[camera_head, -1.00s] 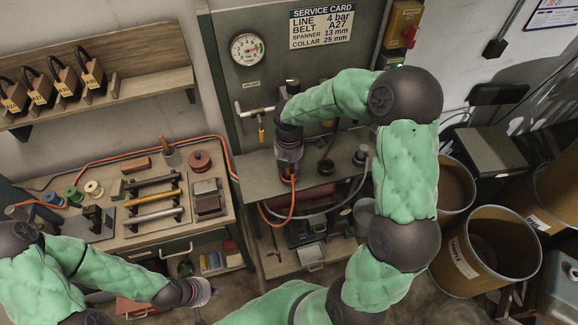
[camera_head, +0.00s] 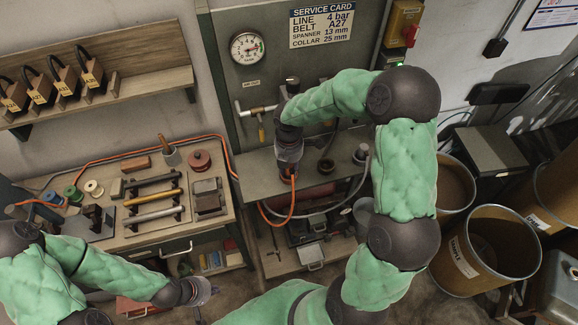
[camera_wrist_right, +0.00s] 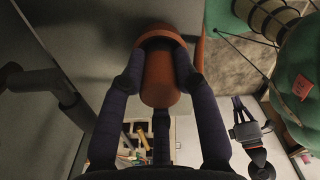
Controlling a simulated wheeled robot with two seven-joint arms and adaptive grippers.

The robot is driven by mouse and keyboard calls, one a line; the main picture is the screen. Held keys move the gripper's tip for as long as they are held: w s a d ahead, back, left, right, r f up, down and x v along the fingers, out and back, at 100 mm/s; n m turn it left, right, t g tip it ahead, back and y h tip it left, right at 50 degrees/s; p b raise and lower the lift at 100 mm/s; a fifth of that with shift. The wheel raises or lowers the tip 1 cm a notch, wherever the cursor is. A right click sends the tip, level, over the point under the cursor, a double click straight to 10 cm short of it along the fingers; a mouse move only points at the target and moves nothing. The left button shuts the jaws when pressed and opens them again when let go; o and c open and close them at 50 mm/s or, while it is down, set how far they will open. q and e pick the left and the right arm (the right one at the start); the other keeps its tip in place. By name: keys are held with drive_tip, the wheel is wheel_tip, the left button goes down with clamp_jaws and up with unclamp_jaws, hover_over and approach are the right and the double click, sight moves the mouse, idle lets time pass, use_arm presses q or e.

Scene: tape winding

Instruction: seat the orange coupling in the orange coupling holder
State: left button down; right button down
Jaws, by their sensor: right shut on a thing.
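My right gripper (camera_head: 289,164) is low in front of the grey panel, over the grey bench. In the right wrist view its fingers (camera_wrist_right: 160,66) are shut around an orange cylinder, the orange coupling (camera_wrist_right: 160,85). An orange band with a dark gap (camera_wrist_right: 158,32) shows at the cylinder's far end; I cannot tell whether it is the holder or part of the coupling. An orange hose (camera_head: 293,200) hangs below the right gripper in the head view. My left gripper (camera_head: 204,291) is at the lower left, apart from these things; its finger state is unclear.
The grey bench (camera_head: 258,181) carries a dark cup (camera_head: 326,166) and a grey fitting (camera_head: 360,154) right of the gripper. A valve pipe (camera_head: 258,108) is on the panel to its left. A wooden workbench (camera_head: 222,211) stands left; brown drums (camera_head: 490,243) stand right.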

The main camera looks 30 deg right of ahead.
drive_tip(key=shift+f, duration=0.3)
drive_tip(key=c, duration=1.2)
unclamp_jaws()
drive_tip(key=shift+r, duration=0.1)
drive_tip(key=shift+r+p, duration=4.5)
drive_tip(key=shift+r, duration=1)
drive_tip(key=shift+f, duration=0.1)
